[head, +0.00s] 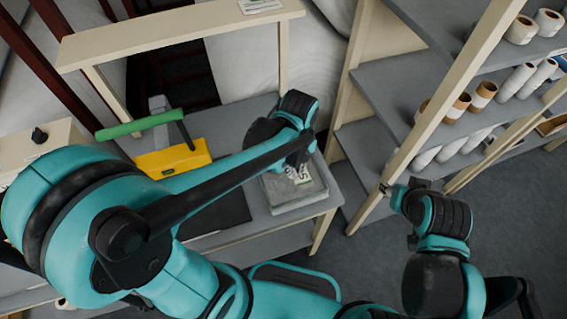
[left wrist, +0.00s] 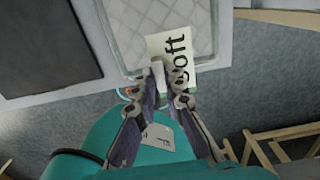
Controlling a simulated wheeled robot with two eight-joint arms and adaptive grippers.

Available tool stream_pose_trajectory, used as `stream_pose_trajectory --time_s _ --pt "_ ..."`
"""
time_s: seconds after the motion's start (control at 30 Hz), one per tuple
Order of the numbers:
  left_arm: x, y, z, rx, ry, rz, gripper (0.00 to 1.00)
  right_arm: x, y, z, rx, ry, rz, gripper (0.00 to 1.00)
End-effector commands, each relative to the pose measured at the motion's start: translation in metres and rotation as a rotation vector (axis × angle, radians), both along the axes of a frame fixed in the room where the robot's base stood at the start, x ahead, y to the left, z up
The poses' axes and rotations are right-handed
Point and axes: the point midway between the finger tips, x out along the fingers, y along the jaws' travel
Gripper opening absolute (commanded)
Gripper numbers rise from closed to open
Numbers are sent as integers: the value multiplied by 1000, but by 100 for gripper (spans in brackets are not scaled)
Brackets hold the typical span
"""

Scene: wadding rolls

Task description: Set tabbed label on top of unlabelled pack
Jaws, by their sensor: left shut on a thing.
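A white label (left wrist: 180,48) with large black letters is at the fingertips of my left gripper (left wrist: 167,82), which is shut on its near edge. In the head view the label (head: 300,173) shows partly below the dark fingers of my left gripper (head: 300,163). A pale quilted pack (left wrist: 142,22) lies under the label, on the right part of the bench; in the head view the pack (head: 290,197) looks grey. The label overlaps the pack's edge in the wrist view. I cannot tell whether they touch. My right gripper (head: 385,190) is right of the bench, its jaws unclear.
A black mat (head: 219,212) lies left of the pack on the grey bench (head: 262,232). A yellow device with a green roller (head: 137,125) stands behind. Shelves (head: 390,90) with several rolls (head: 483,94) stand at the right, their wooden post close to my right gripper.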

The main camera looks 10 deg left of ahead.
Motion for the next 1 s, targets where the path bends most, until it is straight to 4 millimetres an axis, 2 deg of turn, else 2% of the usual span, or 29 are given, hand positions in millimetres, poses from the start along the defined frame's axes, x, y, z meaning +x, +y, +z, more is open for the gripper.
stream_pose_trajectory --time_s 0.03,0.2,0.4,0.57,0.8,1.0 --pt "11 9 -12 0 0 7 0 0 0 -8 0 0 0 40" --pt "42 34 -35 0 0 8 0 0 0 -19 0 0 0 40" --pt "62 51 -49 0 0 5 0 0 0 -24 0 0 0 40" --pt "64 53 -57 0 0 4 0 0 0 -27 0 0 0 40" --pt "64 52 -91 0 0 4 0 0 0 -41 0 0 0 40" --pt "64 52 -90 0 0 4 0 0 0 -39 0 0 0 40"
